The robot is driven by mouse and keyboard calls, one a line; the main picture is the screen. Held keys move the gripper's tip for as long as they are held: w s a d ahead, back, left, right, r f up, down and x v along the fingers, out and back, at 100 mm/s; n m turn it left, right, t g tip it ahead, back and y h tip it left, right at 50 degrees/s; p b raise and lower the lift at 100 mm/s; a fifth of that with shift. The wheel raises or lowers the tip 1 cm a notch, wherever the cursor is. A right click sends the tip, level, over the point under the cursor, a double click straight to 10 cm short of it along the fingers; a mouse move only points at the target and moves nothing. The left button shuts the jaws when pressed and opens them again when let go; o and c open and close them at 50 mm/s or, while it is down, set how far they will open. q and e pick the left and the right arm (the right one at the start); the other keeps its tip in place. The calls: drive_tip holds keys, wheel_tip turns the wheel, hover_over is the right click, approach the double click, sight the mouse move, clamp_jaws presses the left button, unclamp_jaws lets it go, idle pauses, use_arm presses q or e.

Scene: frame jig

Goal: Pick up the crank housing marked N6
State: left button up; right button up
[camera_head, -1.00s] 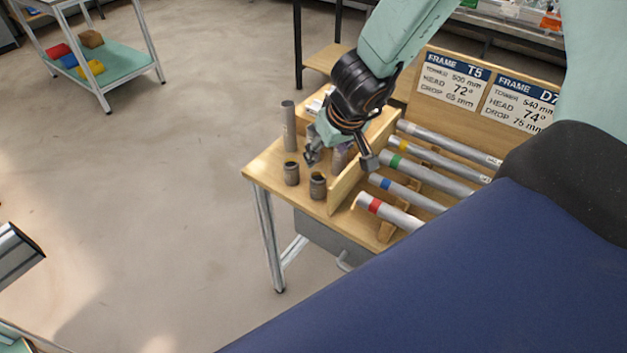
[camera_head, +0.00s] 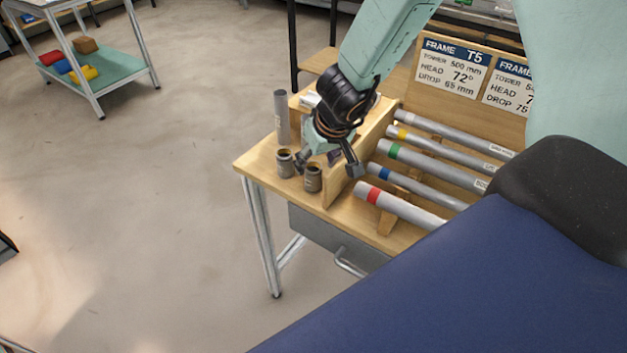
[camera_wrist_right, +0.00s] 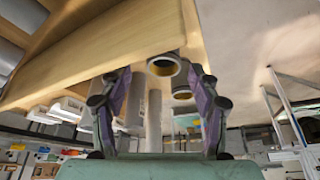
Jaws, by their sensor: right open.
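Two short dark grey cylindrical housings, a left one (camera_head: 285,163) and a front one (camera_head: 312,179), stand upright on the wooden bench's near left corner. A taller grey cylinder (camera_head: 282,115) stands behind them. No N6 mark is readable on any of them. My right gripper (camera_head: 328,164) is open and empty, its fingers pointing down just above and beside the short housings. In the right wrist view, the two short housings (camera_wrist_right: 163,66) (camera_wrist_right: 182,84) show beyond the spread purple fingers (camera_wrist_right: 159,102), apart from them. My left gripper is out of view.
A wooden divider (camera_head: 350,170) stands close to the right gripper. Beyond it, several colour-banded grey tubes (camera_head: 400,206) lie on wooden rests. A frame sign board (camera_head: 455,65) stands behind. Open floor (camera_head: 150,200) lies left of the bench; a cart (camera_head: 115,70) stands further back.

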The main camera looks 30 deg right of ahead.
sight(313, 171)
drive_tip(key=f+b, duration=0.2)
drive_tip(key=shift+w+a+f, duration=0.15)
drive_tip(key=shift+a+f, duration=0.15)
drive_tip(key=shift+f, duration=0.05)
drive_tip(key=shift+b+x, duration=0.65)
drive_tip(key=shift+x, duration=0.25)
drive_tip(key=shift+w+r, duration=0.1)
drive_tip(key=c, duration=0.4)
clamp_jaws()
